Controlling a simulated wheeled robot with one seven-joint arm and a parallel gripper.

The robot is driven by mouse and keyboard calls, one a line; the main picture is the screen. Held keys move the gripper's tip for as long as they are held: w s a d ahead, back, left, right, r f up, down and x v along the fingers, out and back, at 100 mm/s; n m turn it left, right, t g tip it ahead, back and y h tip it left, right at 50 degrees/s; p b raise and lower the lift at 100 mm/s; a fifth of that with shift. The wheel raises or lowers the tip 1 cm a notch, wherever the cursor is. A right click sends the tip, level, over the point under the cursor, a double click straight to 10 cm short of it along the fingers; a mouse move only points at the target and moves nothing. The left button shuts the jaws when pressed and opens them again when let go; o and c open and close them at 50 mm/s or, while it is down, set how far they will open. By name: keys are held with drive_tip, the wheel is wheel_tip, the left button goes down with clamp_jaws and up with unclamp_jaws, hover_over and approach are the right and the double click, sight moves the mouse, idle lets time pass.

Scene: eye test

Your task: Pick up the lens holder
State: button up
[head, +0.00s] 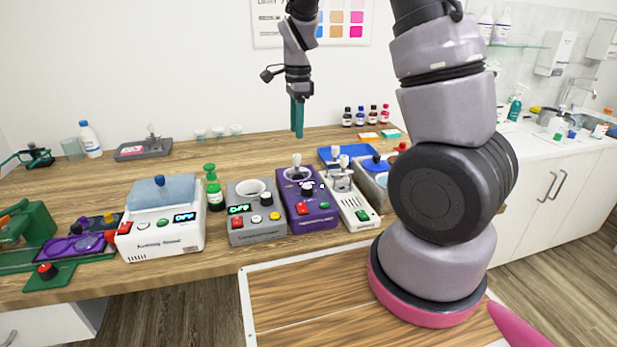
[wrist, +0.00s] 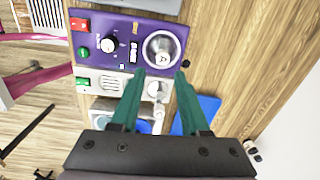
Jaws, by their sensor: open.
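My gripper (wrist: 160,75) is open, with its two green fingers apart and nothing held. In the head view my gripper (head: 298,117) hangs high over the back of the table, fingers down. I cannot tell for sure which thing is the lens holder. A white round top marked "A" (wrist: 162,50) sits in the metal well of a purple device (wrist: 106,28), just beyond the fingertips in the wrist view. It shows as a pale knob in the head view (head: 296,160). A white device (head: 355,208) with metal parts stands beside the purple one; its pale knob (wrist: 158,91) shows between the fingers.
A grey device (head: 243,236) and a white box with a blue lid (head: 165,240) stand left of the purple device. A green pump bottle (head: 214,190) is between them. A blue tray (head: 330,153) lies behind. Small bottles (head: 360,116) stand at the back. The table's back middle is fairly clear.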

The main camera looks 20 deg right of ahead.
sight(297, 156)
drive_tip(key=shift+m, duration=0.4)
drive_tip(key=f, duration=0.4)
drive_tip(key=w+f, duration=0.1)
drive_tip(key=f, duration=0.2)
drive_tip(key=shift+d, duration=0.3)
drive_tip(key=f, duration=0.5)
drive_tip(key=shift+a+f, duration=0.25)
drive_tip(key=shift+f, duration=0.15)
clamp_jaws()
